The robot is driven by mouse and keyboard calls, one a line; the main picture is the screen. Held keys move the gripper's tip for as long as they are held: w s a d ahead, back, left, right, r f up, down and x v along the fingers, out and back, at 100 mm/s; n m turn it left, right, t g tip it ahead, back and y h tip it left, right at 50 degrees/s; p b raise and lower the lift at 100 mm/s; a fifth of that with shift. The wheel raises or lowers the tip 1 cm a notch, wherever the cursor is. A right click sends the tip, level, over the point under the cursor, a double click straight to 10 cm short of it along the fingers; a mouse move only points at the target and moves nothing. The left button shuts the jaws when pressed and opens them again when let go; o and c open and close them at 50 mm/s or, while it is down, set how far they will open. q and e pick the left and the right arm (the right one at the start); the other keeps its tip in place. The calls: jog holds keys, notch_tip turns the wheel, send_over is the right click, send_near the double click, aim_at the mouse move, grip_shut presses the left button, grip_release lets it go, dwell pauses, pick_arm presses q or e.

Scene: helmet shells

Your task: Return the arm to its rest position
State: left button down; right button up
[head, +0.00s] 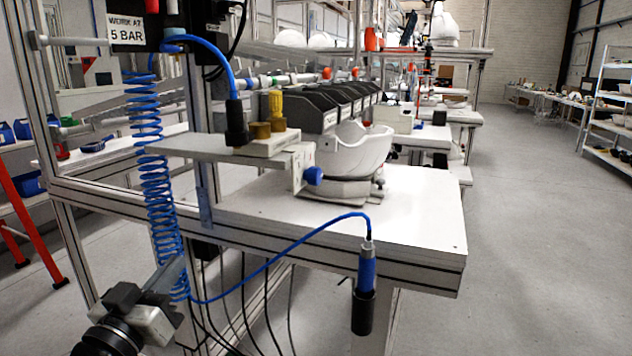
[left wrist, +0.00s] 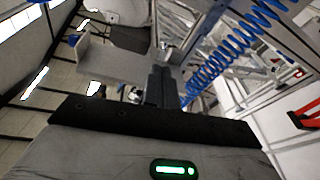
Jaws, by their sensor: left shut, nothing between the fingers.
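My left gripper (head: 176,268) is at the lower left of the head view, low in front of the bench frame and beside the blue coiled hose (head: 155,175). Its fingers are shut with nothing between them. In the left wrist view the shut fingers (left wrist: 160,84) point up the picture, with the coiled hose (left wrist: 228,48) to their right. Whether gripper and hose touch cannot be told. My right gripper is not in view. A white helmet shell (head: 352,152) sits on a fixture on the white bench (head: 420,205), well away from the left gripper.
A grey shelf plate (head: 215,148) juts out above the bench. Dark cables hang below the bench. Open floor (head: 540,220) lies at the right.

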pick_arm(q)
jog(key=s+d+f+g+p, duration=0.1)
jog(key=s+d+f+g, duration=0.3)
jog(key=s+f, duration=0.6)
jog(key=s+d+f+m+g+y+p, duration=0.1)
jog(key=s+d+f+g, duration=0.3)
jog(key=s+f, duration=0.6)
notch_tip(320, 180, down, 6)
jog(key=shift+r+g, duration=0.15)
jog(key=shift+g, duration=0.35)
